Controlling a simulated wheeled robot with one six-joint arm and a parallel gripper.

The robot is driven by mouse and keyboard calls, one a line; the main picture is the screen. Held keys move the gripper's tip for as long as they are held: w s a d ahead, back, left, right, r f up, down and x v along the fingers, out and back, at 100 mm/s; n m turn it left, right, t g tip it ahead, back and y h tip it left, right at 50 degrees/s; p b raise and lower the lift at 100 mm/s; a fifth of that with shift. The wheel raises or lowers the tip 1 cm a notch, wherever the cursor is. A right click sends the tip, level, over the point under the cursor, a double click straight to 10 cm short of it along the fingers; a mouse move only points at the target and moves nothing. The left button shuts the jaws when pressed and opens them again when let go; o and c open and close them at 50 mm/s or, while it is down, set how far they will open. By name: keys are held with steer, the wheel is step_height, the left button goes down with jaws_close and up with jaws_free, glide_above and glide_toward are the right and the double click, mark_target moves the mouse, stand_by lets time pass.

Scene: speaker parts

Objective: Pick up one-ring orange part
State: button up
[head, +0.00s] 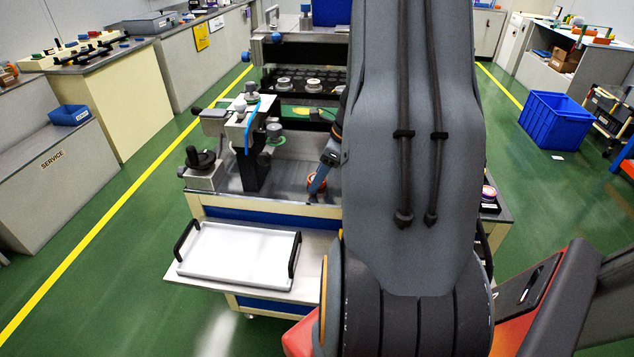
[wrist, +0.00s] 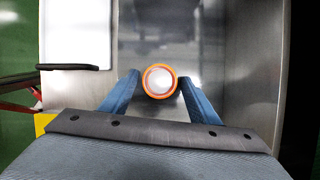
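The orange part (wrist: 159,81) shows as one orange ring around a white round centre in the wrist view. It stands on the grey metal worktop. My gripper (wrist: 159,79) has its two blue fingers spread, one on each side of the part, with a small gap on both sides. In the head view the orange part (head: 320,183) is partly hidden behind a blue finger, and my arm covers much of the worktop.
A white tray (head: 238,254) with black handles lies at the worktop's front left. A grey fixture with a black knob (head: 201,157) stands left of the gripper. Round parts (head: 284,84) sit on a black rack behind. Another part (head: 488,192) is right of my arm.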

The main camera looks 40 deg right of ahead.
steer(key=c, duration=1.1)
